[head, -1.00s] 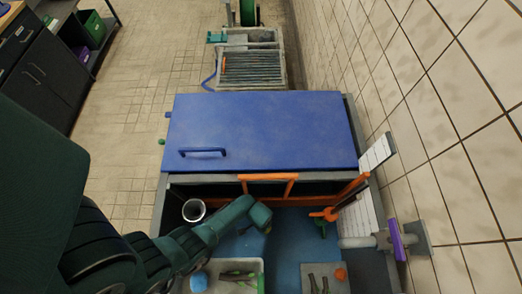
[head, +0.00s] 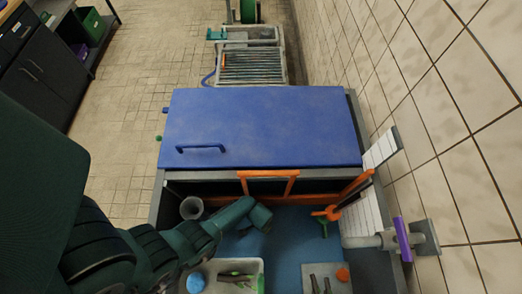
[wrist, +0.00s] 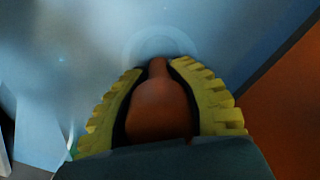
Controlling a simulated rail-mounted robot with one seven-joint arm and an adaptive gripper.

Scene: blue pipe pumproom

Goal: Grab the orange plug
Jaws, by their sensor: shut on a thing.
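The orange plug (wrist: 158,108) shows in the wrist view as a rounded orange-brown body with a narrow neck, lying between the two yellow ribbed fingers. My gripper (wrist: 158,68) is shut on it, with a finger along each side. The plug's neck points at a pale round ring (wrist: 160,32) on a blue-grey surface; I cannot tell whether it touches. In the head view my wrist (head: 258,216) is low over the blue basin, and the fingers and plug are hidden there.
A blue lid (head: 260,125) and an orange frame (head: 268,175) are behind my wrist. A grey cup (head: 191,208) stands left. An orange-handled valve (head: 328,214) is right. A tray (head: 258,272) and a board with a small orange knob (head: 343,275) are in front.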

